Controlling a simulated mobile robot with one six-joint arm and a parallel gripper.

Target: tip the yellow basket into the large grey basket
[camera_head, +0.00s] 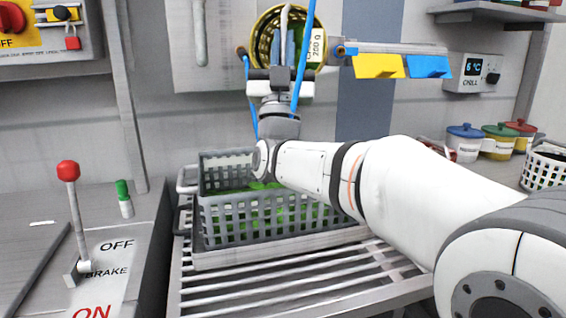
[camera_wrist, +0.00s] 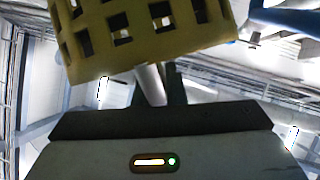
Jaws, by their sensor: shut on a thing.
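The yellow basket (camera_head: 262,47) is held up in my gripper (camera_head: 281,72), above and behind the large grey basket. It is tilted so that its open mouth shows to the head camera, with some green inside and a label reading 250 g. In the wrist view the yellow basket's slotted wall (camera_wrist: 145,35) fills the top, just beyond the fingers (camera_wrist: 160,85). My gripper is shut on it; the exact grip point is partly hidden. The large grey basket (camera_head: 282,218) stands upright on a slatted rack, with green leaves (camera_head: 262,187) inside. My arm hides its right rear part.
A lever with a red knob (camera_head: 68,172) and a green knob (camera_head: 123,190) stand at left. Yellow and blue tags (camera_head: 378,66) hang from a rail right of the yellow basket. Lidded pots (camera_head: 465,140) and a white basket (camera_head: 545,168) stand at right. Blue hoses pass near my gripper.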

